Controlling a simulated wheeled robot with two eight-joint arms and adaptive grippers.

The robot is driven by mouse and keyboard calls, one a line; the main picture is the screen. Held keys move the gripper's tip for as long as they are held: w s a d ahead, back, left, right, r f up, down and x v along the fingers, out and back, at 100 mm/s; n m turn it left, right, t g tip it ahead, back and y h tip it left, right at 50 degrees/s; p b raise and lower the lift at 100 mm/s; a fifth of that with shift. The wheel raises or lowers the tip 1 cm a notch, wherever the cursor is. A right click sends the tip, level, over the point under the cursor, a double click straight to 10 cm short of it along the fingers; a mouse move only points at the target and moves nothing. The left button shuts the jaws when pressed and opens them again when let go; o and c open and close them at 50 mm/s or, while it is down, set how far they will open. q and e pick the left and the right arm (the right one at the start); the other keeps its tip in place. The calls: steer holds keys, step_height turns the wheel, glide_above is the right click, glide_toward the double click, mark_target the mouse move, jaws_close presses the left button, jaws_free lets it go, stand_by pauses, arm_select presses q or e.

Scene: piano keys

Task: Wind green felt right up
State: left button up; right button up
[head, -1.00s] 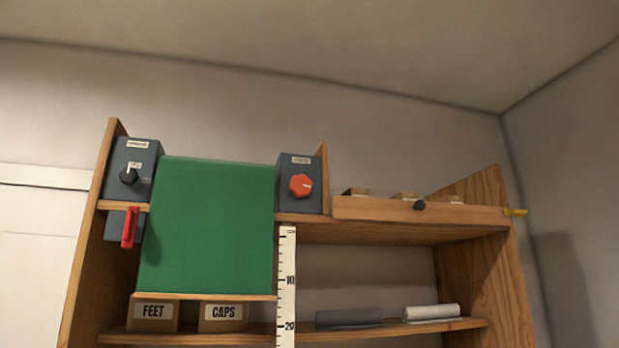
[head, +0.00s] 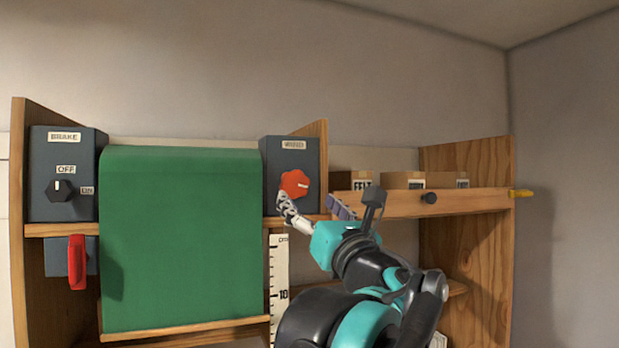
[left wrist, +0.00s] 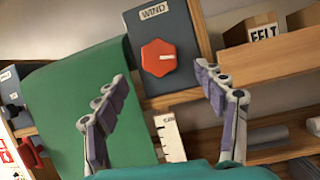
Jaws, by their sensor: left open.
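The green felt (head: 180,235) hangs as a wide sheet from its roller, with a wooden bar (head: 185,329) along its lower edge, a little below the ruler's 10 mark. The red WIND knob (head: 295,184) is on a grey box right of the felt; it also shows in the left wrist view (left wrist: 158,58). My left gripper (head: 311,204) is open in front of this knob, its fingers (left wrist: 153,88) spread to either side and apart from it. The black BRAKE knob (head: 60,190) at the left has its white mark up towards OFF. My right gripper is not in view.
A red handle (head: 77,262) sticks out below the brake box. A white ruler (head: 279,270) stands right of the felt.

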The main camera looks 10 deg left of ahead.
mark_target(297, 186)
arm_select(q)
steer(key=p+x, duration=0.1)
steer(key=x, duration=0.6)
steer(key=shift+r+p, duration=0.1)
steer(key=shift+p, duration=0.2)
steer(key=shift+w+a+r, duration=0.1)
steer(key=shift+w+r, duration=0.05)
steer(key=c, duration=1.2)
